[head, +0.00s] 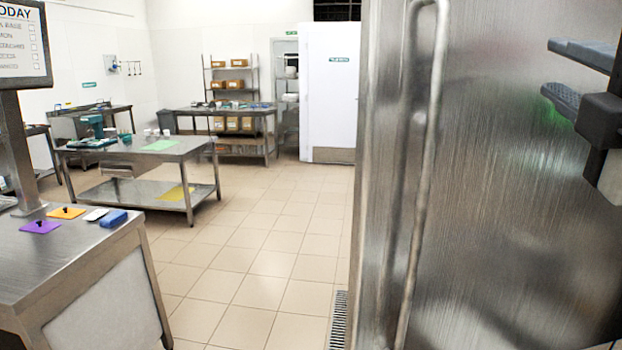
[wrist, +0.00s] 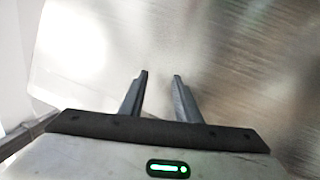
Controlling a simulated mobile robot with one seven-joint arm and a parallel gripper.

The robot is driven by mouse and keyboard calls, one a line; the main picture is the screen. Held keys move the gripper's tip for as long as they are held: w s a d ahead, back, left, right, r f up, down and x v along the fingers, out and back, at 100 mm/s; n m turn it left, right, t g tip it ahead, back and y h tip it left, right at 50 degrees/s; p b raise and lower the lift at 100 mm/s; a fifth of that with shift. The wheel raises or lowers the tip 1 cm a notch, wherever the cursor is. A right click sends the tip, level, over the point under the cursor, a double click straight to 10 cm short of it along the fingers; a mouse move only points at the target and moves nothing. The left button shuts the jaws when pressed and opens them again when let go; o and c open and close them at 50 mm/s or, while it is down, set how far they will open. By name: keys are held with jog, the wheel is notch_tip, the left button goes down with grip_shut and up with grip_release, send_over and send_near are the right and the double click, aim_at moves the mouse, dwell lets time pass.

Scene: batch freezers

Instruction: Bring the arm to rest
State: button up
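My gripper (head: 549,68) is at the right edge of the head view, in front of a large brushed-steel surface (head: 500,220). In the wrist view my gripper (wrist: 160,76) has its two dark fingers apart with nothing between them. The same kind of bright steel surface (wrist: 235,50) lies beyond the fingertips. I cannot tell how wide the gap to it is. Most of my arm is out of view.
A long vertical handle (head: 428,160) runs along the steel front. A steel counter (head: 60,255) with small coloured cards stands at the left. A steel table (head: 135,150) stands behind it. The tiled floor (head: 265,262) between is clear.

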notch_tip(320, 180, down, 16)
jog(key=w+a+f+m+g+p, duration=0.1)
jog(key=w+a+m+g+p, duration=0.2)
jog(key=m+g, duration=0.75)
jog(key=s+a+f+m+g+y+p, duration=0.2)
jog(key=s+a+f+m+g+y, duration=0.1)
jog(key=s+a+f+m, duration=0.4)
jog(key=a+f+g, duration=0.1)
jog(key=a+f, duration=0.2)
jog(key=f, duration=0.1)
jog(key=shift+a+f+y, duration=0.2)
jog(key=shift+a+y, duration=0.05)
jog(key=shift+y, duration=0.05)
jog(key=shift+a, duration=0.1)
